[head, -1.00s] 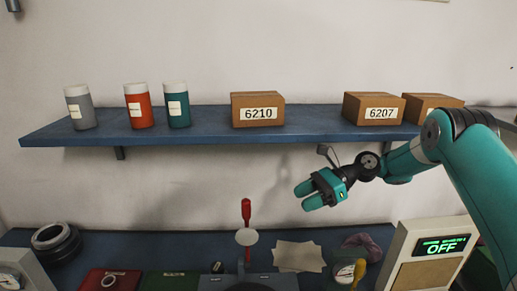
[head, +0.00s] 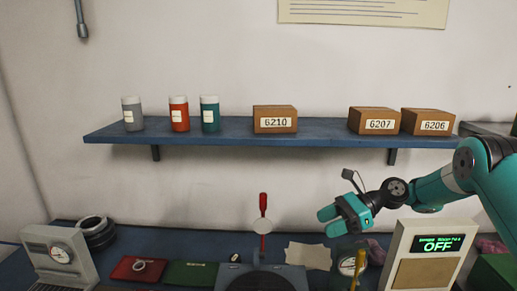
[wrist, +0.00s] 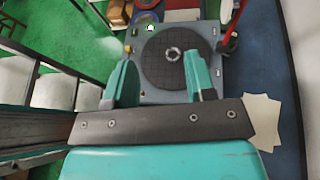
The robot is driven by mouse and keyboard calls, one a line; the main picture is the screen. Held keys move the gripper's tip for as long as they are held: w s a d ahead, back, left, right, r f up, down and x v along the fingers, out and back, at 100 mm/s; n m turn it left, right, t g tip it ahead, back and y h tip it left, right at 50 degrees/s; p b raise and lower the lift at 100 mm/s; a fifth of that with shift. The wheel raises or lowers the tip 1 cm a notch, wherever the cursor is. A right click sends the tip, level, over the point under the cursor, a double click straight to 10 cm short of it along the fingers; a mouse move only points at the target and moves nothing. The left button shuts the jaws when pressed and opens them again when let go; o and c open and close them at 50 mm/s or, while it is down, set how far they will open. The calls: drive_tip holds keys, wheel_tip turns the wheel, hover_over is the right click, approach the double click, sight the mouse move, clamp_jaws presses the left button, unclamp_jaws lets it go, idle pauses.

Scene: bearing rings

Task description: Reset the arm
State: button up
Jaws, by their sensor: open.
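My teal gripper (head: 328,220) is in front of the wall in the head view, below the right part of the shelf and above the bench. Its fingers are apart with nothing between them. In the wrist view my gripper (wrist: 161,72) also shows open and empty. Beyond the fingers, a grey fixture (wrist: 215,80) with a dark round plate (wrist: 160,72) carries a small metal ring (wrist: 173,54). The gripper is apart from these.
A blue shelf (head: 330,138) holds three jars and boxes marked 6210 (head: 275,119), 6207 (head: 374,121) and 6206 (head: 428,122). A red-handled lever (head: 263,205) stands on the bench. A panel reading OFF (head: 438,245) is right of the gripper. A red mat (head: 125,271) lies left.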

drive_tip(key=s+a+r+n+h+b, duration=0.3)
drive_tip(key=s+a+n+b, duration=0.1)
drive_tip(key=s+n, duration=0.35)
drive_tip(key=s+a+r+n+h+b, duration=0.3)
drive_tip(key=s+r+n, duration=0.1)
drive_tip(key=s+n, duration=0.4)
drive_tip(key=s+d+f+n+h+b, duration=0.1)
drive_tip(key=s+n, duration=0.3)
drive_tip(key=s, duration=0.4)
drive_tip(key=s+d+f+n+t+h+b, duration=0.1)
drive_tip(key=s+d+f+n+h+b, duration=0.1)
drive_tip(key=s, duration=0.7)
drive_tip(key=shift+s+d+f+n+t+b, duration=0.25)
drive_tip(key=shift+d+f+n+b, duration=0.45)
drive_tip(key=shift+n, duration=0.55)
